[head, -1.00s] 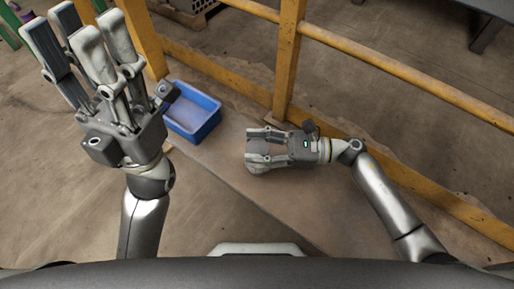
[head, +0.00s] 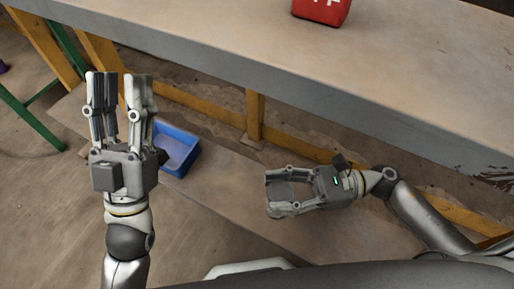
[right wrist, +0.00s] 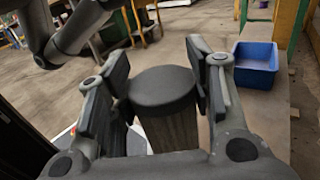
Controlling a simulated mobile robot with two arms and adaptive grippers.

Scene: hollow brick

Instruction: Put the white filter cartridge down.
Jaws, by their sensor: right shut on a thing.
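My left gripper (head: 121,88) is open and empty at the left, fingers pointing up the picture.
A blue bin (head: 187,153) stands on the low surface between the grippers. A yellow rail and post (head: 254,115) run behind it. A large worn table (head: 400,62) crosses the top, with a red object (head: 322,10) on it. The low surface near the right gripper looks clear.

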